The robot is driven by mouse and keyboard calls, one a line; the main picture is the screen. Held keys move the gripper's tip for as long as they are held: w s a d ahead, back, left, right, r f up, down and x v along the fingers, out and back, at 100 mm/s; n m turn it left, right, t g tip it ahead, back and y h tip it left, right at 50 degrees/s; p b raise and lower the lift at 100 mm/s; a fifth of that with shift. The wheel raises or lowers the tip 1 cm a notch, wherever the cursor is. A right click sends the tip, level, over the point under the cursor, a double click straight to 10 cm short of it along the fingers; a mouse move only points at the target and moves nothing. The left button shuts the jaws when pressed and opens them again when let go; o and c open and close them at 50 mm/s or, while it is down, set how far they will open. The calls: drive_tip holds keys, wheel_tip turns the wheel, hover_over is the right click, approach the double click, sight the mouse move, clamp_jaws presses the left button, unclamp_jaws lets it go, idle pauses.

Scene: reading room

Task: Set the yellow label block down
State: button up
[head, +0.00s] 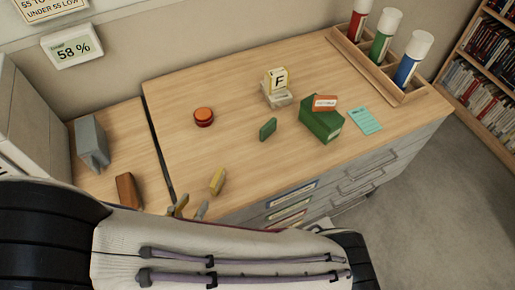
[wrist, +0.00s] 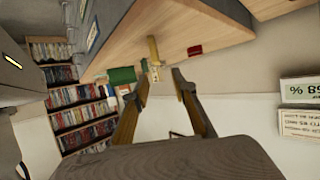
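A small yellow block (head: 217,180) stands on the desk near its front edge, slightly tilted in the head view. It also shows in the wrist view (wrist: 153,49), beyond my fingertips. My gripper (head: 191,208) is low at the front of the desk, just left of and nearer than this block. In the wrist view my gripper (wrist: 161,80) has its two fingers apart, with nothing held between them. Another block with a yellow face marked F (head: 278,81) sits on a pale stand (head: 277,98) farther back. No text is readable on the small yellow block.
A green block (head: 268,129), a red puck (head: 203,117), a green box (head: 320,124) with an orange-red label block (head: 325,103) and a teal card (head: 365,120) are on the desk (head: 235,90). A brown block (head: 129,190) and grey holder (head: 91,143) stand left. Bare desk lies between.

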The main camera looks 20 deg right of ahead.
drive_tip(key=w+a+r+y, duration=0.4)
drive_tip(key=w+a+y, duration=0.4)
drive_tip(key=w, duration=0.3)
wheel_tip(320, 180, up, 13)
drive_tip(key=w+n+y, duration=0.2)
drive_tip(key=n+y, duration=0.3)
drive_tip(key=y, duration=0.1)
drive_tip(key=s+d+r+n+g+h, duration=0.2)
drive_tip(key=s+d, duration=0.7)
drive_tip(key=d, duration=0.4)
drive_tip(key=s+d+r+n+g+h, duration=0.1)
drive_tip(key=s+d+r+n+h, duration=0.1)
drive_tip(key=s+d, duration=0.6)
drive_tip(key=d, duration=0.4)
drive_tip(key=shift+s+d+g+h, duration=0.4)
